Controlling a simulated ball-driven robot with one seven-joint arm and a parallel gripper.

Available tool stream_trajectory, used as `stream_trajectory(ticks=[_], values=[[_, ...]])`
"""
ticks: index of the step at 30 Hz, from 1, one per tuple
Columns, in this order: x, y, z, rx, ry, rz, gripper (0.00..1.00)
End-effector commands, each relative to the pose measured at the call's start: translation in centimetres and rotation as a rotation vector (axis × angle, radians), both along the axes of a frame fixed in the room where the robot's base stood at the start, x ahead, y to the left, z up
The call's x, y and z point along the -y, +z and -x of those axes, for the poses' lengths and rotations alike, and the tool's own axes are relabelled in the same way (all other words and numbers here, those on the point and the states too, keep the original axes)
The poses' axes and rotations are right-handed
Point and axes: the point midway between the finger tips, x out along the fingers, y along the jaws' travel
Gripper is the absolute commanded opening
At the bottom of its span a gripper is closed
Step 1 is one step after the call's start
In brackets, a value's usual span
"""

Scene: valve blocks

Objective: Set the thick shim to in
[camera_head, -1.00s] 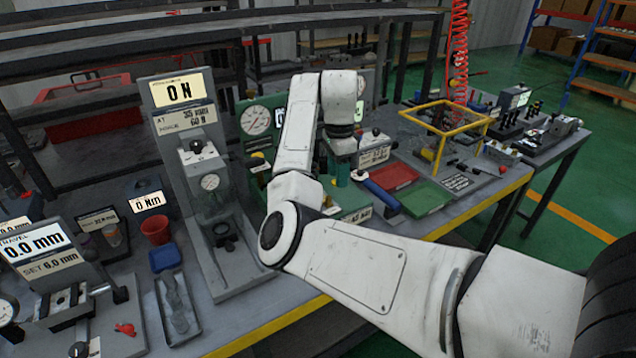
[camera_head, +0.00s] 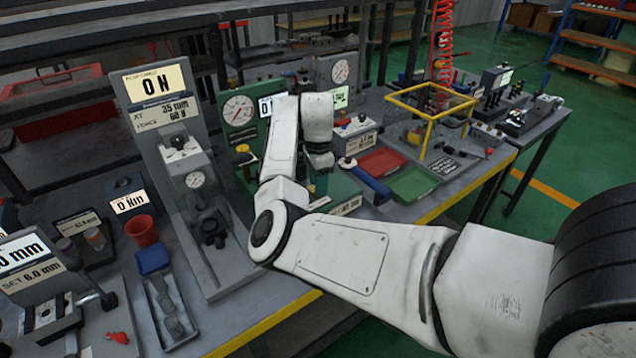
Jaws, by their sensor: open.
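I cannot make out the thick shim for certain in this view. My gripper (camera_head: 319,172) points down at the end of the white arm, over the green fixture (camera_head: 345,190) behind the arm. Its fingers are small and dark here, and they are open. What lies between or under them is mostly hidden by my arm. The green fixture carries a round dial gauge (camera_head: 239,110) and small lit displays, partly covered by my arm.
A grey force stand (camera_head: 160,120) reading 0 N stands left of my arm. A red cup (camera_head: 142,231) and a blue block (camera_head: 153,261) are at its left. Red (camera_head: 381,161) and green (camera_head: 414,183) trays and a yellow frame (camera_head: 430,117) are at right.

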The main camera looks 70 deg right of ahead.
Motion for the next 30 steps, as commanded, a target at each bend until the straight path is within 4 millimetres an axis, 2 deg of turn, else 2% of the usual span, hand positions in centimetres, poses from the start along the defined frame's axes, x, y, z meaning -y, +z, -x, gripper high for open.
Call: stream_trajectory(ticks=[4,13,26,30], values=[[-0.04,-0.94,0.03,-0.001,0.000,-0.001,0.43],[-0.02,-1.12,0.02,0.000,0.000,0.000,0.43],[-0.02,-1.09,0.03,0.000,0.000,0.000,0.02],[-0.02,-1.08,0.03,0.000,0.000,0.000,0.00]])
